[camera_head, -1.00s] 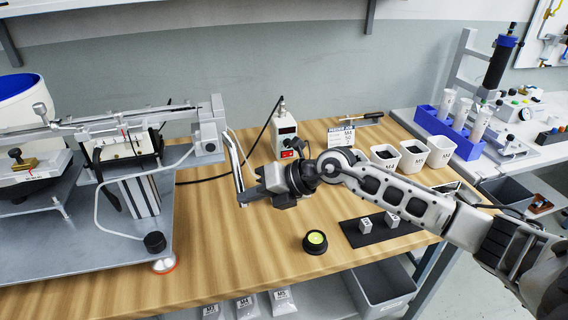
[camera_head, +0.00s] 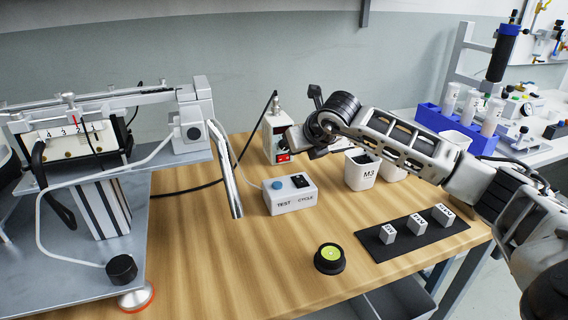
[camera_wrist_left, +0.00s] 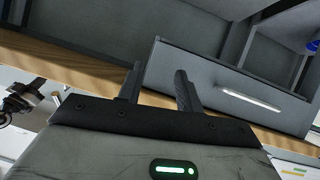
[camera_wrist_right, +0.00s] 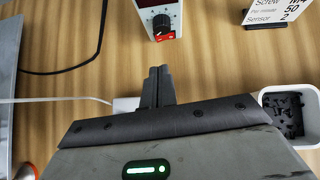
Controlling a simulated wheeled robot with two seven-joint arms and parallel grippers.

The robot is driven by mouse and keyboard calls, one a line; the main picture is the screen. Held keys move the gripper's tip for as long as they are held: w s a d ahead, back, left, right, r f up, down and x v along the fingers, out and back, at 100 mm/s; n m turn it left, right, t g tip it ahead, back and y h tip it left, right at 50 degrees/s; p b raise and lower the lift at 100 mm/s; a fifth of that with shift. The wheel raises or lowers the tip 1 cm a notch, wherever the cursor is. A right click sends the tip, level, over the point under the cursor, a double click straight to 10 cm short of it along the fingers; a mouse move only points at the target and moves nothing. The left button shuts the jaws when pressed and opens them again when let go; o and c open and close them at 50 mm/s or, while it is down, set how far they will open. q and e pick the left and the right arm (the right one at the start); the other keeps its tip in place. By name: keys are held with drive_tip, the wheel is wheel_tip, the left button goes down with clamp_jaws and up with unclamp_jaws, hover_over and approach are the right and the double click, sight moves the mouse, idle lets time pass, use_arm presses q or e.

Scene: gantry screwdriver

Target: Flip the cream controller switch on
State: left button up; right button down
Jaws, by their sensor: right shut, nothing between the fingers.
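The cream controller (camera_head: 269,138) stands at the back of the wooden bench, with a red switch (camera_head: 283,157) low on its front. My right gripper (camera_head: 291,139) is just to its right in the head view and covers part of it. In the right wrist view, the controller (camera_wrist_right: 150,10) is at the top, with a dark knob above the red switch (camera_wrist_right: 165,37). My right gripper (camera_wrist_right: 158,78) is shut and empty, its fingertips a little short of the switch in that picture. Whether the switch is on is unclear. My left gripper (camera_wrist_left: 160,78) is open and empty, near a grey drawer.
A white TEST/CYCLE box (camera_head: 292,195) sits in front of the controller. A metal tube (camera_head: 226,170) hangs to its left. A black mat (camera_head: 410,238) with small blocks, a round button (camera_head: 329,257) and a M3 cup (camera_head: 361,170) are nearby. The front middle is clear.

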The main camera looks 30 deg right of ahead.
sight(280, 162)
drive_tip(key=x, duration=0.9)
drive_tip(key=shift+w+f+b, duration=0.1)
drive_tip(key=shift+b, duration=0.2)
drive_tip(key=shift+w+f, duration=0.3)
use_arm(q)
drive_tip(key=shift+d+f, duration=0.15)
drive_tip(key=shift+f, duration=0.45)
use_arm(e)
drive_tip(key=shift+w, duration=0.1)
drive_tip(key=shift+r, duration=0.1)
use_arm(q)
drive_tip(key=shift+w+d+f, duration=0.1)
drive_tip(key=shift+w+f, duration=0.1)
drive_tip(key=shift+f, duration=0.25)
